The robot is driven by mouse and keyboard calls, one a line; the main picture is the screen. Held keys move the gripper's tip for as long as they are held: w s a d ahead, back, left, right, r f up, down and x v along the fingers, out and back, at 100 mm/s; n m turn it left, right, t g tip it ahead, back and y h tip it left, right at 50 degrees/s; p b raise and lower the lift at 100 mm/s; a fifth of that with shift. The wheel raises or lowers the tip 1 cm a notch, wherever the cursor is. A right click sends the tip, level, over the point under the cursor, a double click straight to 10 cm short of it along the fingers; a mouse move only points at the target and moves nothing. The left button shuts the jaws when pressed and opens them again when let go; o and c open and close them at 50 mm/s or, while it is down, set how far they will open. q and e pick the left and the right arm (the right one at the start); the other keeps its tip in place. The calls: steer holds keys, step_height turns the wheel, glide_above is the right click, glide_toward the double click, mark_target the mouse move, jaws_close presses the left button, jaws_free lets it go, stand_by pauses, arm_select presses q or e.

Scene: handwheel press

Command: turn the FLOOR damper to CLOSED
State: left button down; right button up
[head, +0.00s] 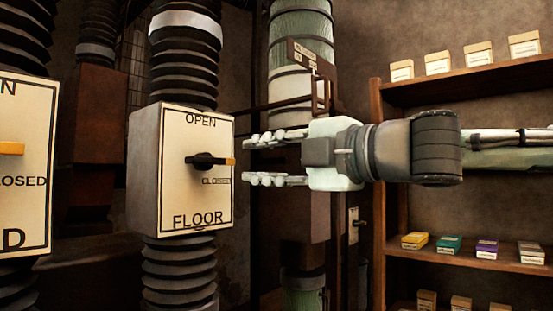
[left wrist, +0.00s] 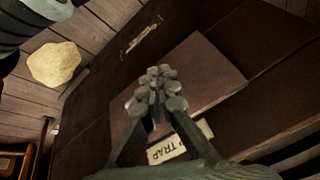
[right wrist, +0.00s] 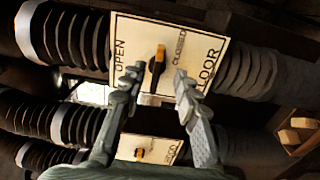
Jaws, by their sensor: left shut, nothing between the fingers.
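The FLOOR damper box (head: 145,170) is a pale panel on a ribbed duct, with OPEN at its top and CLOSED at its right. Its black lever (head: 205,160) with a yellow tip points right, level, just above the word CLOSED. The lever also shows in the right wrist view (right wrist: 156,68), beyond the fingers. My right gripper (head: 260,160) is open and empty, just right of the lever and facing it; its fingers straddle the lever's height and look apart from it. My left gripper (left wrist: 157,88) is shut and empty, over a dark surface in the left wrist view.
Another damper box (head: 25,215) with a yellow-tipped lever stands at the left edge. A wooden shelf (head: 465,258) with small boxes stands at the right. A green pipe (head: 300,25) rises behind my right gripper. A pale lump (left wrist: 54,63) lies on planks in the left wrist view.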

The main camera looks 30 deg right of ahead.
steer(key=shift+v, duration=1.6)
